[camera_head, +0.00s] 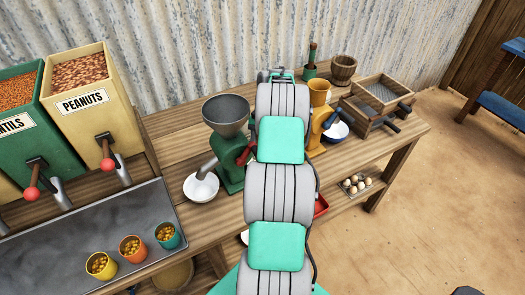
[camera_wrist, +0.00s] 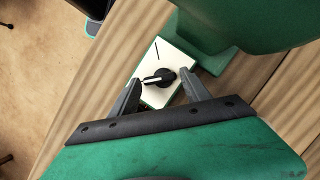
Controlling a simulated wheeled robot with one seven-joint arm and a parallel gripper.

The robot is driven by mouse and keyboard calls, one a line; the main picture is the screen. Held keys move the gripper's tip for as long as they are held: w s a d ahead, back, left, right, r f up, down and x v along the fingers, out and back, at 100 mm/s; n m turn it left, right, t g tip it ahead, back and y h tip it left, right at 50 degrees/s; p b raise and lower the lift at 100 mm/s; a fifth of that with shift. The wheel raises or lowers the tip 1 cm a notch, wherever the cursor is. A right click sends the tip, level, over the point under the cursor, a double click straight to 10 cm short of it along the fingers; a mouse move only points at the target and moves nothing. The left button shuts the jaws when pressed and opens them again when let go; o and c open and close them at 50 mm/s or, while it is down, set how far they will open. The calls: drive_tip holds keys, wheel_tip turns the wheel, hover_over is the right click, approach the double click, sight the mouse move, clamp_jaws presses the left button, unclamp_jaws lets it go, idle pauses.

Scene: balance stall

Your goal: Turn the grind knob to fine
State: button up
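In the wrist view the grind knob (camera_wrist: 163,76) is a round black dial with a white pointer bar. It sits on a white plate (camera_wrist: 172,57) fixed to a green body. The pointer is turned toward the left of the picture. A dark tick mark shows on the plate above the knob, and I read no lettering. My gripper (camera_wrist: 159,80) is open, with one grey finger left and one right of the knob. I cannot tell whether either finger touches it. In the head view the green grinder (camera_head: 232,170) has a grey hopper, and my arm covers its right side and my gripper.
A white bowl (camera_head: 201,187) stands under the green grinder's spout. Dispensers (camera_head: 92,90) and several cups (camera_head: 132,250) are at the left.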

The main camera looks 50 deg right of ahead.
drive_tip(key=shift+o, duration=1)
drive_tip(key=p+v, duration=0.6)
drive_tip(key=v, duration=0.1)
drive_tip(key=shift+d+r+p, duration=0.15)
drive_tip(key=shift+r+p, duration=0.2)
drive_tip(key=shift+w, duration=0.15)
